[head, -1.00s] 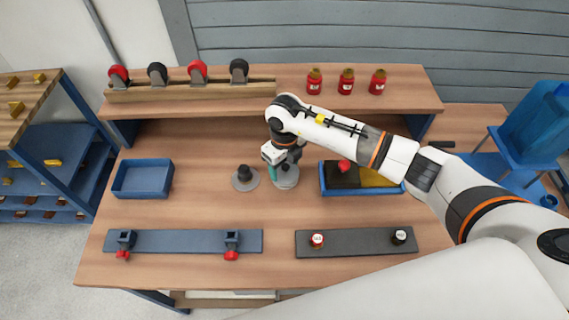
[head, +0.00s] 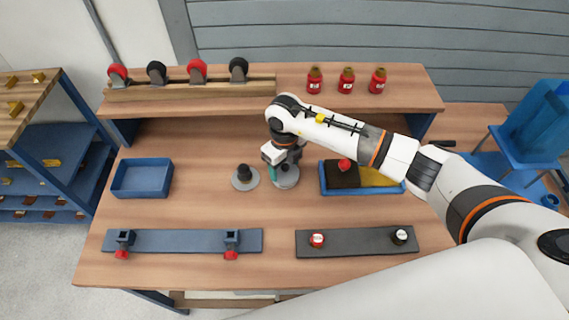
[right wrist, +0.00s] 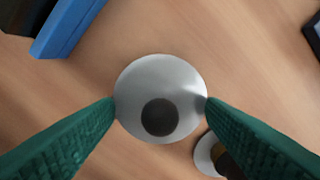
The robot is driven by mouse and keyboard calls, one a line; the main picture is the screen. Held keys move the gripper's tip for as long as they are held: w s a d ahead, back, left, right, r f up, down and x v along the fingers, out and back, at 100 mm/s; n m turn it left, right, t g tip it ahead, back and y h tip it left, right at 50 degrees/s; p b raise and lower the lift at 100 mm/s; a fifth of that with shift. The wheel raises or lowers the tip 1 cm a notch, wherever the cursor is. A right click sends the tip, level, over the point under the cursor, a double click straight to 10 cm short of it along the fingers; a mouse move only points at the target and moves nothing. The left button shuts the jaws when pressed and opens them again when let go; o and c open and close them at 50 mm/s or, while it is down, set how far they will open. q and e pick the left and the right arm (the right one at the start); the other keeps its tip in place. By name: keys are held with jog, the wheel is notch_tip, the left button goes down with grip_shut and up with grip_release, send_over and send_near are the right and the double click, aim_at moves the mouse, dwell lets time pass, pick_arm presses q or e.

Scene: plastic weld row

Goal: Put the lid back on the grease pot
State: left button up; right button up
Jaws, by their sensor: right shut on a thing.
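My right gripper (right wrist: 160,101) has its two green-padded fingers against opposite edges of a pale grey disc with a dark round middle, which seems to be the lid (right wrist: 160,78). In the head view this disc (head: 286,180) shows below the gripper, and the wrist hides part of it. I cannot tell how far it is above the table. Just left of it stands a dark, short round thing on a grey round base, likely the grease pot (head: 244,173). It also shows partly behind a finger in the right wrist view (right wrist: 204,155). My left gripper is out of view.
A blue tray (head: 361,192) with dark and yellow contents sits right of the gripper. An empty blue tray (head: 142,192) is at left. Two fixture strips (head: 185,240) (head: 358,244) lie along the front. A raised shelf (head: 290,98) with casters and red bottles runs behind.

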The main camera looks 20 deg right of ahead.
dwell(0.4)
jog(key=o, duration=1.3)
jog(key=shift+c, duration=0.2)
jog(key=shift+r+p, duration=2.2)
jog(key=shift+r, duration=1.3)
jog(key=shift+c, duration=0.2)
grip_shut()
